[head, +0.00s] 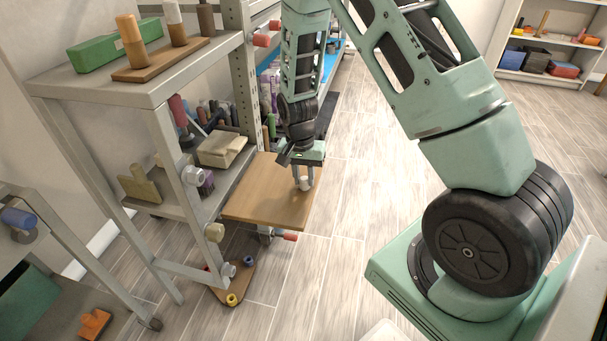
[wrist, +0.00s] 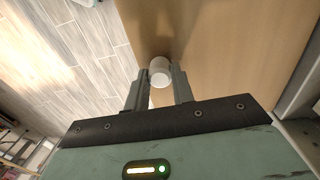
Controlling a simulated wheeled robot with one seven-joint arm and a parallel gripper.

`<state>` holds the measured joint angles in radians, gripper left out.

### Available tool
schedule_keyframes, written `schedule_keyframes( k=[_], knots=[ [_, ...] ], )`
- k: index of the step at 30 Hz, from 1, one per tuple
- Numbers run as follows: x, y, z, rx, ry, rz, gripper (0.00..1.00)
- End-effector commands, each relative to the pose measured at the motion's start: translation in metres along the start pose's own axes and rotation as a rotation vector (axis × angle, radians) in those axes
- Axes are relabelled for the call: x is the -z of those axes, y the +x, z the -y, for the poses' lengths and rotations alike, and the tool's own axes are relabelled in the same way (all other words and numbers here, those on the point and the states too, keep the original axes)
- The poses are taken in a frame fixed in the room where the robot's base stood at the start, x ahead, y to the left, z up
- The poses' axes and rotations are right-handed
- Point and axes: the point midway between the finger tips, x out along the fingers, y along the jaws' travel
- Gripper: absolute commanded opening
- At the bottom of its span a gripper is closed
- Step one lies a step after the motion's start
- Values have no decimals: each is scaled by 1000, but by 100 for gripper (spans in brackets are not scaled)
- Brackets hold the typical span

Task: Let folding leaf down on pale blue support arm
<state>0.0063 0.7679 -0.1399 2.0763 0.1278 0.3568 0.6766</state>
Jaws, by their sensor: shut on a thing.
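The folding leaf (head: 255,195) is a light wooden panel sticking out from the rack's side, looking close to level. A white round knob (wrist: 160,77) stands on it near its outer edge. My gripper (head: 304,181) points down over the leaf and is shut on this knob. In the wrist view my gripper (wrist: 160,88) has one finger on each side of the knob, with the leaf (wrist: 225,50) behind. Under the leaf a grey bracket (head: 265,231) and a red-tipped part (head: 289,236) show. I cannot make out a pale blue support arm; the leaf hides most of its underside.
The grey rack (head: 150,85) stands left, holding a green box (head: 100,54) and wooden pegs on top. A low wooden board (head: 238,285) with knobs is below the leaf. A second shelf unit (head: 60,245) is lower left. The floor (head: 360,190) right of the leaf is clear.

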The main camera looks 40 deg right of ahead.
Motion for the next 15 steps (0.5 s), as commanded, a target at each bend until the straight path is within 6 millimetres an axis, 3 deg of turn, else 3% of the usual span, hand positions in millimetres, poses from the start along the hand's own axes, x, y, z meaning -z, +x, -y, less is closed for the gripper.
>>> schedule_keyframes(
  k=[3, 9, 10, 11, 12, 15],
  knots=[
    [-1, 10, -4, -4, 2, 3, 0],
    [-1, 10, -4, -5, 2, 3, 0],
    [-1, 10, -4, -6, 2, 3, 33],
    [-1, 10, -4, -6, 2, 3, 42],
    [0, 10, -4, -5, 2, 3, 46],
    [0, 10, -4, -4, 1, 2, 46]
  ],
)
